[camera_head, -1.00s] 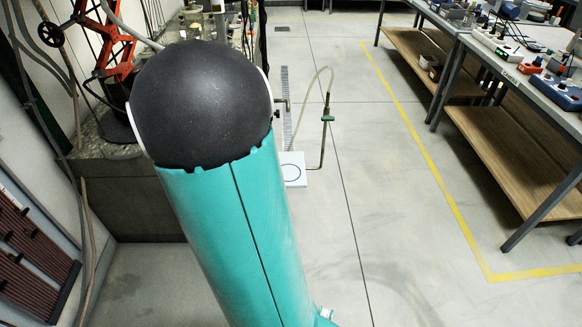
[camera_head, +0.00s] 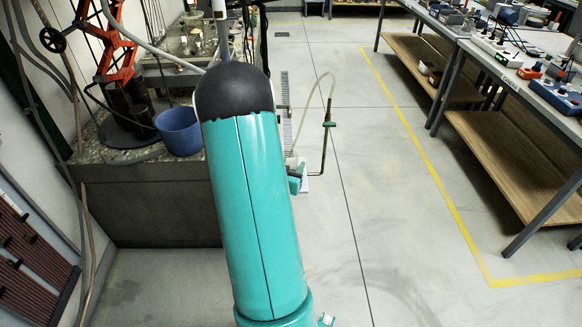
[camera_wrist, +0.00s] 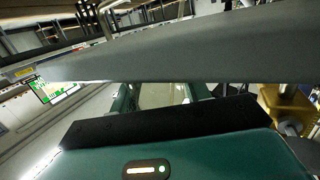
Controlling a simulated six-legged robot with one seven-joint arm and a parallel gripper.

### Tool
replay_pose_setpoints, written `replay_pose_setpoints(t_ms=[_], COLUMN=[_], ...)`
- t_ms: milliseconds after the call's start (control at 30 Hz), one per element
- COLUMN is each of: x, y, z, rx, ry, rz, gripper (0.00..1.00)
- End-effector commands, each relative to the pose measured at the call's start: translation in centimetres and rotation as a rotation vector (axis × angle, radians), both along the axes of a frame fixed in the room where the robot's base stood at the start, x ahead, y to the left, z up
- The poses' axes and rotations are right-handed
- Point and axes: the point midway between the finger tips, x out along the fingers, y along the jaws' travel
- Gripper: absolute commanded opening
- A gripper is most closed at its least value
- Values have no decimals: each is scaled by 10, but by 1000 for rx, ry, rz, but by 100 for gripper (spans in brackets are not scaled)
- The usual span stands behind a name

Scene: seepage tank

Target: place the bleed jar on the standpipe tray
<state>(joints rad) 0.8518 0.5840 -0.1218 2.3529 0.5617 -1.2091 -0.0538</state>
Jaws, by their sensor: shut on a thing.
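My gripper (camera_wrist: 158,97) shows in the wrist view as two dark green fingers. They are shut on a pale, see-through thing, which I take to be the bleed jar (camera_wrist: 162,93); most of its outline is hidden. In the head view a small teal part of my gripper (camera_head: 295,182) shows past the right side of my arm, low by the standpipe. The white standpipe tray (camera_head: 305,185) lies on the floor there, mostly hidden by my arm and gripper. I cannot tell whether the jar touches it.
A bent pipe with a green valve (camera_head: 329,124) and clear hose rises just right of the tray. The stone-sided tank (camera_head: 150,200) stands left, with a blue bucket (camera_head: 179,131) on it. Workbenches (camera_head: 520,165) stand right. The floor between is clear.

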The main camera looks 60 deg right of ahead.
Motion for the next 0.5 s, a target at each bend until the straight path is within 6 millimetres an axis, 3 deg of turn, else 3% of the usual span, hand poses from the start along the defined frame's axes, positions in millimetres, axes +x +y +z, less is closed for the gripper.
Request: replay_pose_setpoints(t_ms=[433, 467, 500], x=[0, 0, 0], y=[0, 0, 0], z=[-8, -7, -7], rx=[-1, -1, -1], ry=[1, 0, 0], rz=[0, 0, 0], gripper=[20, 53, 61])
